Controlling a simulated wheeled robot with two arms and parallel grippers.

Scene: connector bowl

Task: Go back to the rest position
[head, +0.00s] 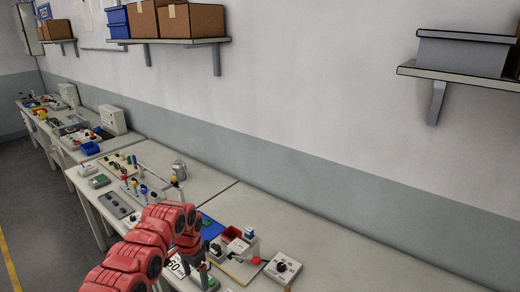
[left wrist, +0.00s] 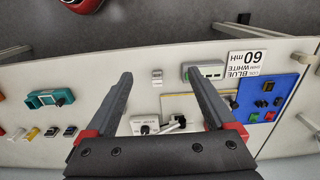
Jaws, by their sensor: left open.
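My left gripper (head: 204,278) hangs at the end of my red arm, low in the middle of the head view, over the workbench (head: 335,262). In the left wrist view my left gripper (left wrist: 158,78) has its two dark fingers wide apart. Nothing is held between them. A small pale part (left wrist: 157,76) lies on the bench in the gap between the fingers, apart from them. My right gripper is in neither view.
A "60 mH" card (left wrist: 254,61) lies beside the blue board. A shelf (head: 460,75) hangs at upper right. The right bench is clear.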

